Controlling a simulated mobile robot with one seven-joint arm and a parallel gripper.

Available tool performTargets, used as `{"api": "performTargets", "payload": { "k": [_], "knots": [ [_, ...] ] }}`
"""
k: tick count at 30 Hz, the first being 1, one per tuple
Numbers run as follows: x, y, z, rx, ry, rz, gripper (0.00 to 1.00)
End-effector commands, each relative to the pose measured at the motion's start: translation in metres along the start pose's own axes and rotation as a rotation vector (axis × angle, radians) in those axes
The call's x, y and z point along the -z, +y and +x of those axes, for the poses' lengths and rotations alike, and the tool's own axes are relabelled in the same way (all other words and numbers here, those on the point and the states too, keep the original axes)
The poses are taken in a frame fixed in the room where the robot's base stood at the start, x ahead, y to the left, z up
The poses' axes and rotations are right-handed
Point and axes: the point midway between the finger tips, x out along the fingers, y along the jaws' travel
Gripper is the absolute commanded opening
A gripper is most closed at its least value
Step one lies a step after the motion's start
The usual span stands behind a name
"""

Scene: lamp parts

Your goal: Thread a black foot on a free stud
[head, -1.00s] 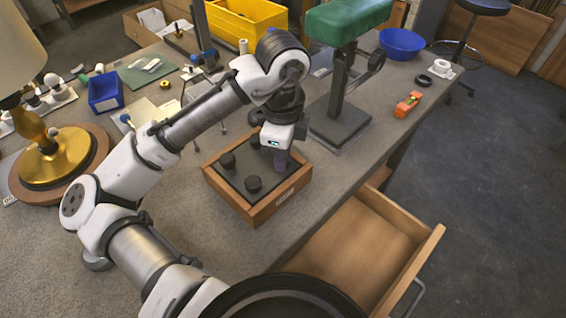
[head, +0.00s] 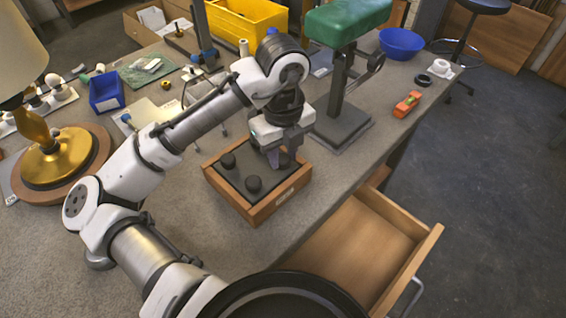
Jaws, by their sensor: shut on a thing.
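A wooden box (head: 249,212) with a dark top panel stands near the table's front edge. Two black feet show on the panel, one at the left (head: 228,160) and one nearer the front (head: 253,184). My gripper (head: 280,161) points down over the box's right rear part and is shut on a black foot, which is mostly hidden by the fingers. I cannot tell whether that foot touches the panel. The stud beneath it is hidden.
A metal stand with a green pad (head: 346,20) rises just behind the box. An open drawer (head: 352,255) juts out in front. A brass lamp (head: 50,160) stands at the left. An orange tool (head: 407,103) lies at the right.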

Motion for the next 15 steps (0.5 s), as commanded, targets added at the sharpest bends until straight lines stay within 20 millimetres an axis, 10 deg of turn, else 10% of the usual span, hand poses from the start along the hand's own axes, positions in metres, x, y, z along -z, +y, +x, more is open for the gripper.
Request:
{"api": "performTargets", "payload": {
  "k": [15],
  "knots": [
    [0.0024, 0.0009, 0.0054, -0.009, 0.011, 0.366, 0.01]
  ]
}}
